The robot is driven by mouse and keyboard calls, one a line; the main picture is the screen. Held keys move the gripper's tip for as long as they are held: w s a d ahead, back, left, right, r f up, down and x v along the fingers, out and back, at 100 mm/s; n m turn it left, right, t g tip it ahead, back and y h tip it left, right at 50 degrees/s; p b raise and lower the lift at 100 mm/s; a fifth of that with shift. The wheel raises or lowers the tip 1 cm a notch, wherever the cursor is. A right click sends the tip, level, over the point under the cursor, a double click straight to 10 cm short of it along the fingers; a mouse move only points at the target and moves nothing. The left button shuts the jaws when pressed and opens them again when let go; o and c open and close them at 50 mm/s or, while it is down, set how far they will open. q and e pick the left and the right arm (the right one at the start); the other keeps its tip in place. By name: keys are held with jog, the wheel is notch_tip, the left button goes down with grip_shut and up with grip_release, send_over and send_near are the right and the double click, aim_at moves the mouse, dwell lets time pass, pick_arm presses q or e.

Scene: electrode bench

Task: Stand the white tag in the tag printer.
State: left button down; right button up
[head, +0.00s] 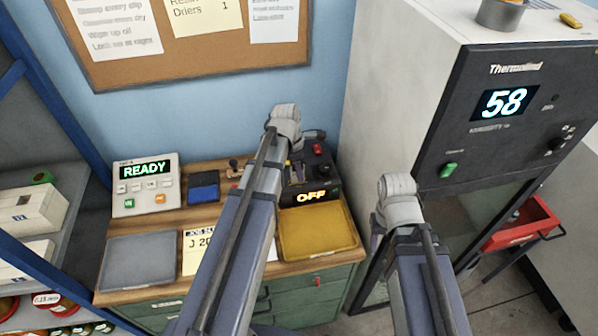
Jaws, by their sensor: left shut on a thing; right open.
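My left arm reaches up across the bench, and its wrist hides most of my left gripper (295,170). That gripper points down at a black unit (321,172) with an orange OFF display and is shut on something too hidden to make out. I cannot make out the white tag. A pale console (145,185) with a READY display stands at the bench's back left; I cannot tell which unit is the tag printer. My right gripper (378,232) is open, mostly hidden by its arm, right of the bench before the cabinet.
A grey tray (140,261) and a yellow tray (318,232) lie at the bench front, with a printed card (197,245) between them. A blue-black box (203,187) sits behind. A humidity cabinet (420,110) reading 58 stands right; a shelf stands left.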

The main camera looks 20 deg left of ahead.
pick_arm(q)
jog(key=shift+f+b, duration=0.75)
jog(key=c, duration=0.8)
grip_release()
jog(key=shift+o, duration=0.2)
jog(key=r+p, duration=0.5)
jog(key=a+r+p, duration=0.1)
jog(key=r+p, duration=0.1)
jog(key=p, duration=0.1)
jog(key=shift+s+r, duration=0.3)
jog(key=shift+r, duration=0.1)
